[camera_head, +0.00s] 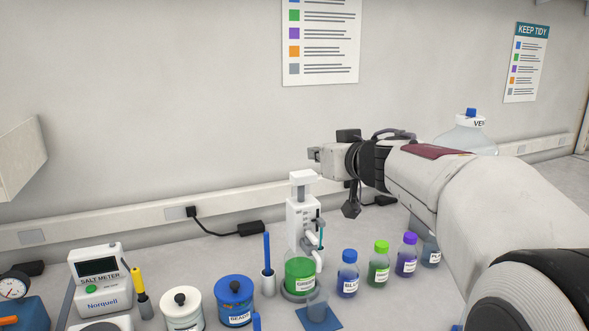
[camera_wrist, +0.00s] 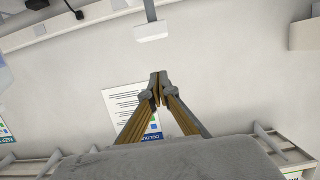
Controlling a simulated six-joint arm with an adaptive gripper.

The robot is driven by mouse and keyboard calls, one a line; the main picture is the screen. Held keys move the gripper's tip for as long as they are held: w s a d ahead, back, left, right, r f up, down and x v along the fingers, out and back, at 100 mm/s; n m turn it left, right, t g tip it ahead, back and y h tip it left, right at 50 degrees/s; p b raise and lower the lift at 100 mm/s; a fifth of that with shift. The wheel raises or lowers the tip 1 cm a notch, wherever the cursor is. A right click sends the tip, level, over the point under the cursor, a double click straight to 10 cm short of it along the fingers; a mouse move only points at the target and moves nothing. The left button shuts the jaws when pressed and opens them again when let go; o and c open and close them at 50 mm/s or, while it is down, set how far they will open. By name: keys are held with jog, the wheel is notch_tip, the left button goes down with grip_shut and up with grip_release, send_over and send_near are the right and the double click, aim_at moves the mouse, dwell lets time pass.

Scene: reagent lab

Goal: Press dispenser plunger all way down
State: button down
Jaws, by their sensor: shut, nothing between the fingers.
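The dispenser (camera_head: 302,222) is a white pump on top of a bottle of green liquid (camera_head: 299,270) on the bench. Its plunger (camera_head: 303,177) is a white cap standing up on a short stem above the pump body.
A small clear beaker (camera_head: 317,307) stands on a blue mat (camera_head: 339,323) before the dispenser. A blue stick in a white holder (camera_head: 268,281) is close left. Blue (camera_head: 347,278), green (camera_head: 379,267) and purple (camera_head: 406,259) bottles stand right. Jars and a salt meter (camera_head: 100,280) are left.

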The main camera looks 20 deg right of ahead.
send_over(307, 206)
jog(key=f, duration=0.1)
jog(key=shift+w+f, duration=0.15)
jog(key=shift+f, duration=1.95)
jog(key=shift+f, duration=0.1)
jog(key=shift+f, duration=3.05)
jog(key=shift+r, duration=2.6)
jog(key=v, duration=1)
